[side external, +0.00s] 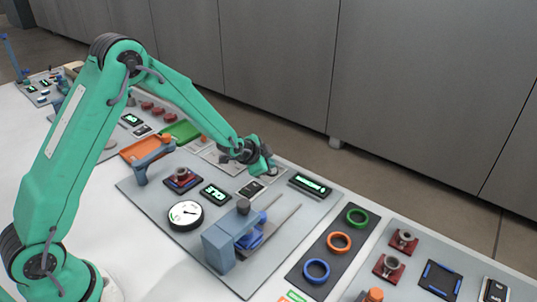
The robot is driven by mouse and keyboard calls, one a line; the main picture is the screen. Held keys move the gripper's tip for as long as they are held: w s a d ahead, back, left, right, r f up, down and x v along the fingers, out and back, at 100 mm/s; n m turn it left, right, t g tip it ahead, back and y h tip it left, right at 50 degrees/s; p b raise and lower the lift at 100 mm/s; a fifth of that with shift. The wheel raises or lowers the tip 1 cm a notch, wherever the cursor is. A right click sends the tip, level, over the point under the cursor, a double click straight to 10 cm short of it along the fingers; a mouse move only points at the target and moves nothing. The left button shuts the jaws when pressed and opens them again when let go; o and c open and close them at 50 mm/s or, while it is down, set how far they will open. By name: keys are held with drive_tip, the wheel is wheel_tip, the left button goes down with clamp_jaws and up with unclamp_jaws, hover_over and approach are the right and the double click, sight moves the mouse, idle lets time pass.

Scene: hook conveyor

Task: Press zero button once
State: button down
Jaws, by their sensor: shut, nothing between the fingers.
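My green arm reaches over the grey board (150,207), and my gripper (268,171) is low over its far side, with the fingers shut and empty. No button is clearly legible as the zero button at this size. A small dark panel with pale markings (251,189) lies just in front of my gripper. A dark red base with a round top piece (182,179) sits further left. A small display with green text (214,194) lies between them. The spot right under my fingertips is partly hidden, and I cannot tell whether they touch anything.
A longer display with green text (310,185) stands just right of my gripper. A white round dial (186,214) and a blue vise-like fixture (220,246) are nearer. Green, orange and blue rings lie on a dark strip (325,250) at right. An orange tray (140,150) lies left.

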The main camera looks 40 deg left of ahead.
drive_tip(key=shift+r, duration=0.45)
drive_tip(key=shift+r, duration=0.1)
drive_tip(key=shift+r, duration=2.4)
drive_tip(key=s+r+n+g, duration=0.1)
drive_tip(key=s+r+n, duration=0.3)
drive_tip(key=s+r, duration=1.1)
drive_tip(key=s+a+r+n+g, duration=0.1)
drive_tip(key=s+n, duration=0.3)
drive_tip(key=s, duration=1.7)
drive_tip(key=shift+s+g, duration=0.4)
drive_tip(key=shift+g, duration=0.3)
